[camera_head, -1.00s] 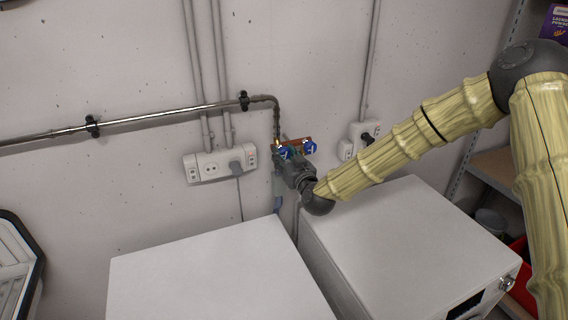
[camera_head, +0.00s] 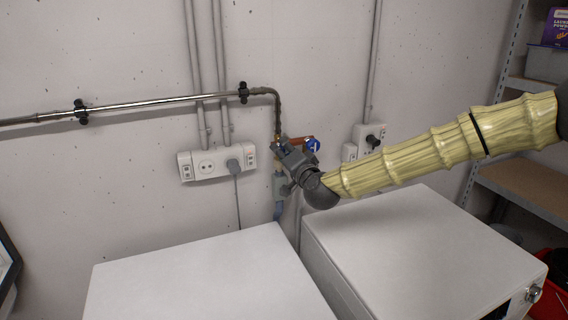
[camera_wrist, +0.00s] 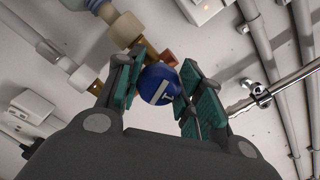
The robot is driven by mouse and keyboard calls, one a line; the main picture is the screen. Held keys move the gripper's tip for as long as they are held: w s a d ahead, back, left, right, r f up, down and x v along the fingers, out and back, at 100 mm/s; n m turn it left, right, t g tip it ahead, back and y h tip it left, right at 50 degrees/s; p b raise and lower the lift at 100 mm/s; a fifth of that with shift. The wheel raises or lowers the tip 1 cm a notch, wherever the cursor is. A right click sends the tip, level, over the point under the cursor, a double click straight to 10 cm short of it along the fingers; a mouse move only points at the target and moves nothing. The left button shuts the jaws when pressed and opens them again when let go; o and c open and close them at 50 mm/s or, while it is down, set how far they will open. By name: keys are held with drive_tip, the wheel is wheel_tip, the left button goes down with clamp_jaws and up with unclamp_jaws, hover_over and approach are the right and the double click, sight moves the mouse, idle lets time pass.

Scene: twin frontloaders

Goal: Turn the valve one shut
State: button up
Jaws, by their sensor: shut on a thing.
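A blue round valve handle with a white mark (camera_wrist: 160,84) sits between the teal-padded fingers of my gripper (camera_wrist: 158,92) in the wrist view. My gripper is shut on it. In the head view my gripper (camera_head: 284,152) is at the pipe fittings on the wall and hides most of this handle. A second blue valve handle (camera_head: 313,145) shows just right of my gripper, on a copper-coloured fitting. I cannot tell from any label which handle is valve one.
Two white machines stand below, one at left (camera_head: 210,275) and one at right (camera_head: 415,245). A metal pipe (camera_head: 160,103) runs along the wall to the valves. Socket boxes (camera_head: 217,162) flank the fittings. A metal shelf (camera_head: 525,190) stands at the far right.

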drive_tip(key=shift+m+b, duration=1.7)
drive_tip(key=shift+m, duration=0.4)
drive_tip(key=o, duration=1)
drive_tip(key=v, duration=1.2)
